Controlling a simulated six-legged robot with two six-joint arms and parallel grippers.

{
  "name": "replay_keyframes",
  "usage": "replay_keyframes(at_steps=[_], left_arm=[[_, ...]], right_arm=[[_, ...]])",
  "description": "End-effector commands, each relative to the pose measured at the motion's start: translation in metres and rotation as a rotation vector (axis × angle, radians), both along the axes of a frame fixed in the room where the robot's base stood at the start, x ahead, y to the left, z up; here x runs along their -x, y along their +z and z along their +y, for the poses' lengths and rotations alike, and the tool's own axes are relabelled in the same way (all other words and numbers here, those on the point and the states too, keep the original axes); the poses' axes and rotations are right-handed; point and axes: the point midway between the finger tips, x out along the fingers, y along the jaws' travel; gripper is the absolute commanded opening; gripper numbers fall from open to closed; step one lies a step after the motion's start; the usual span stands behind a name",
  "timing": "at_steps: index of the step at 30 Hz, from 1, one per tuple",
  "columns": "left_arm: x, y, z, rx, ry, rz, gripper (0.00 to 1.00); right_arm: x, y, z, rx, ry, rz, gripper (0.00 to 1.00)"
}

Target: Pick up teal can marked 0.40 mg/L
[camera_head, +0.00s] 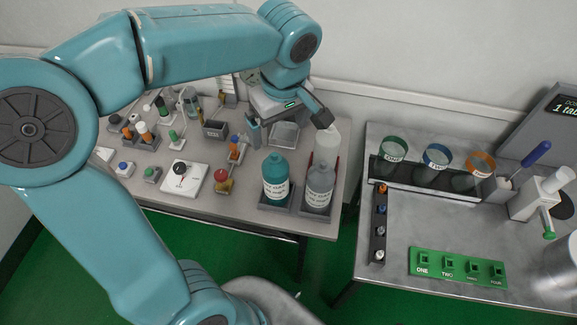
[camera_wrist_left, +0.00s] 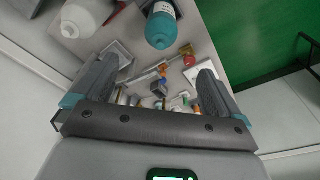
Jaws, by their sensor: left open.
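A teal can (camera_head: 275,178) with a white label stands upright in a dark tray at the front right of the left table. Its label text is too small to read surely. It also shows at the top of the left wrist view (camera_wrist_left: 162,28). My left gripper (camera_head: 288,122) is open and empty, above the table and behind the can. In the left wrist view its two fingers (camera_wrist_left: 152,82) are spread wide, with the can beyond them and not between them. My right gripper is not in view.
A grey bottle (camera_head: 319,187) stands close right of the teal can, with a pale bottle (camera_head: 327,144) behind it. The right table (camera_head: 400,222) stands across a gap.

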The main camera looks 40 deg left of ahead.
Motion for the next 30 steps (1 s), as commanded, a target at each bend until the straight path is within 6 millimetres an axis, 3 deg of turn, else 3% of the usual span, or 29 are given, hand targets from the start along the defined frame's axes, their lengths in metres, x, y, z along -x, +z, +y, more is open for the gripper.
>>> replay_keyframes(at_steps=[4, 15, 23, 30], left_arm=[[0.006, -0.014, 0.004, -0.005, 0.013, 0.005, 0.99], [0.007, -0.094, 0.014, -0.002, 0.013, 0.004, 0.99], [0.003, -0.116, 0.015, -0.002, 0.009, 0.004, 0.99], [-0.002, -0.153, 0.019, -0.002, 0.009, 0.003, 0.99]], right_arm=[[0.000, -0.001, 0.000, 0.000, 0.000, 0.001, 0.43], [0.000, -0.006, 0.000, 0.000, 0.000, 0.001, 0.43], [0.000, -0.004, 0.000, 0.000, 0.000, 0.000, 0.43], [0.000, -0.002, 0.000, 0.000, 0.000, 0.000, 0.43]])
